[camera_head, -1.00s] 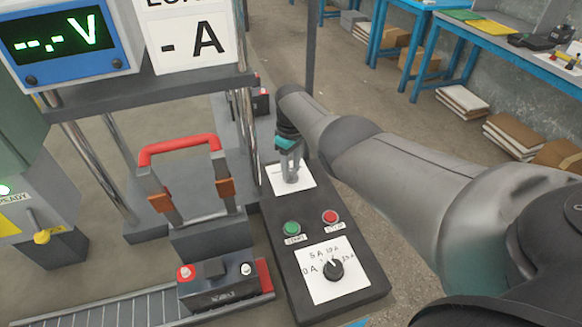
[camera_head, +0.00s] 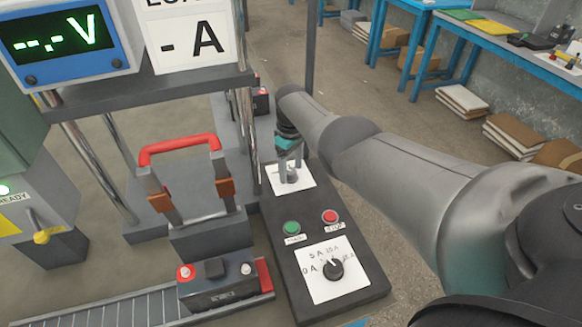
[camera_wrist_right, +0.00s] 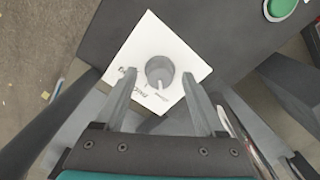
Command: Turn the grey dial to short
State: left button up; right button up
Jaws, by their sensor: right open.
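The grey dial (camera_wrist_right: 160,71) sits on a white label plate (camera_wrist_right: 140,35) on the dark control box, seen in the right wrist view. Its white pointer mark aims toward the lower left. The lettering on the plate is mostly hidden or too small to read. In the head view the plate (camera_head: 304,178) shows at the box's far end. My right gripper (camera_wrist_right: 162,82) is open, one finger on each side of the dial, with gaps between fingers and dial. In the head view the right gripper (camera_head: 290,172) hangs over the plate. My left gripper is not in view.
The control box (camera_head: 275,235) also carries a green button (camera_head: 292,228), a red button (camera_head: 330,216) and a black dial (camera_head: 333,269) with ampere marks. A battery (camera_head: 218,287) sits on a conveyor at left. A test stand with a red handle (camera_head: 178,148) stands beside the box.

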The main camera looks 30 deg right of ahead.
aim_at(291, 171)
jog(key=shift+r, duration=0.1)
jog(key=shift+r+p, duration=0.6)
jog(key=shift+r, duration=0.05)
notch_tip(291, 171, up, 14)
jog(key=p, duration=0.6)
jog(key=shift+p, duration=0.4)
jog(key=shift+f, duration=0.15)
